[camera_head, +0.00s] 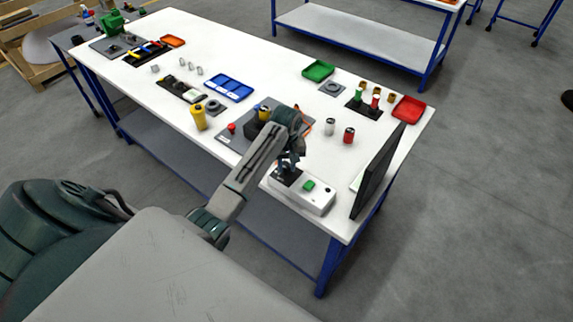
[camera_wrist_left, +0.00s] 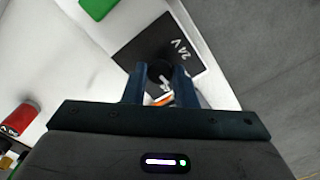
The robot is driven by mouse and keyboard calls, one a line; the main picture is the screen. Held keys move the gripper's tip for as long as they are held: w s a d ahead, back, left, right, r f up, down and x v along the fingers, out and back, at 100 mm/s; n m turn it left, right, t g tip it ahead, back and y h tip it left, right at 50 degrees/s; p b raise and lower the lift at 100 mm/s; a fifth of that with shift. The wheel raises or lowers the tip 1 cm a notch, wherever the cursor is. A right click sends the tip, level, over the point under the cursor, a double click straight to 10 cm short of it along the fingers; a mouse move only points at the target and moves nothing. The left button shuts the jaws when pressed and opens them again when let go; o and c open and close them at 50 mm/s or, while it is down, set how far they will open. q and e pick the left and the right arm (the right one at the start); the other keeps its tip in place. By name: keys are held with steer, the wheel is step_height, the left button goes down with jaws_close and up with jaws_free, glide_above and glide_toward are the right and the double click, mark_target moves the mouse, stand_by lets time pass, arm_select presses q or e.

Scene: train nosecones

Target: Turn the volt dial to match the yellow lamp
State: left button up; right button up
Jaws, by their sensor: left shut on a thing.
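The white control box (camera_head: 316,202) sits near the front right corner of the white table, with a green button (camera_head: 309,185) on top. Its dark dial plate, marked 24 V, (camera_wrist_left: 183,45) fills the middle of the left wrist view. The round black volt dial (camera_wrist_left: 158,71) with a white pointer mark lies between the fingers of my left gripper (camera_wrist_left: 159,82), which is shut on it. In the head view my left gripper (camera_head: 287,168) comes down over the box and hides the dial. I cannot make out a yellow lamp for sure. My right gripper is not in view.
A dark upright screen (camera_head: 378,172) stands right of the box. A red can (camera_head: 349,135) and a grey can (camera_head: 330,127) stand behind it. A grey mat (camera_head: 232,142) with parts, a blue tray (camera_head: 230,88) and a yellow container (camera_head: 199,117) lie to the left.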

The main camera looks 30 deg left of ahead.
arm_select(q)
steer(key=m, duration=0.5)
steer(key=shift+m, duration=0.6)
steer(key=o, duration=1)
